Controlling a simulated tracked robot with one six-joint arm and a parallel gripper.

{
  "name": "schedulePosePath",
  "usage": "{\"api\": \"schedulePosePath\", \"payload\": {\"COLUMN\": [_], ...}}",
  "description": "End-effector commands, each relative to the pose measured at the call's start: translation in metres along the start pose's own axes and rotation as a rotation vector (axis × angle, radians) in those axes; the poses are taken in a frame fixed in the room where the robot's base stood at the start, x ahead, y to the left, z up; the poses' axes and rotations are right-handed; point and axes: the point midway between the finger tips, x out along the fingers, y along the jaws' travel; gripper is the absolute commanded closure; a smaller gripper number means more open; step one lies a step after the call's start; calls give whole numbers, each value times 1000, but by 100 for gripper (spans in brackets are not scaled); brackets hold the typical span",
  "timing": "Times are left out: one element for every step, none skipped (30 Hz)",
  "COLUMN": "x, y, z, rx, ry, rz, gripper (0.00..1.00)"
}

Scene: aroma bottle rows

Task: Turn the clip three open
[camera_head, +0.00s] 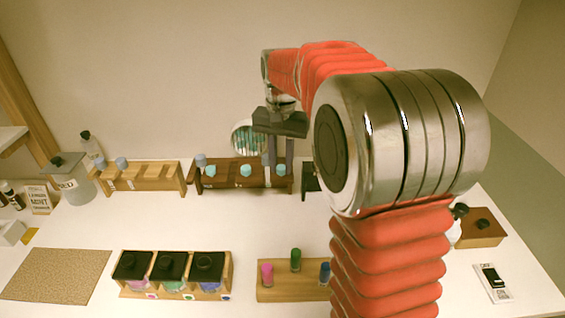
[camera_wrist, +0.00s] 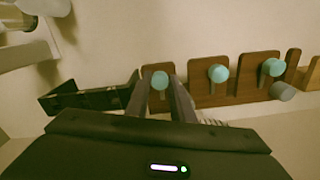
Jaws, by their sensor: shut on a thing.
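A dark brown wooden rack (camera_head: 228,177) stands against the back wall and bears three clips with round cyan knobs. The left clip (camera_head: 210,170) and the middle clip (camera_head: 246,170) are untouched. My gripper (camera_head: 280,160) reaches down from above at the rightmost clip (camera_head: 281,170), its fingers on either side of the knob. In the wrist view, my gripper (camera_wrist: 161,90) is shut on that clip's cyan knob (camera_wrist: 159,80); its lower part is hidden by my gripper. The other knobs show to the right, the middle one (camera_wrist: 218,74) and the far one (camera_wrist: 272,67).
A dark bracket (camera_head: 310,178) stands just right of the rack; it also shows in the wrist view (camera_wrist: 95,99). A light wooden rack (camera_head: 143,179) is to the left. Black-lidded jars (camera_head: 172,264) and a board with coloured vials (camera_head: 290,290) stand in front. The table between is clear.

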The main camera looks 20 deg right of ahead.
Motion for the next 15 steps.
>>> {"api": "schedulePosePath", "payload": {"x": [0,0,-1,-1,-1,-1,-1,-1,-1,0,0,0,0,0,0], "y": [1,1,1,1,1,1,1,1,1,1,1,1,1,1,1], "z": [-1,-1,-1,-1,-1,-1,-1,-1,-1,-1,-1,-1,-1,-1,-1], "rx": [2,1,1,1,1,1,1,1,1,1,0,0,0,0,0], "ry": [3,3,3,3,3,3,3,3,3,3,3,2,2,2,2], "rz": [0,0,0,1,1,1,1,1,1,1,1,1,1,1,1], "gripper": [100,100,100,100,100,100,100,77,74,72,70,67,65,63,60]}}
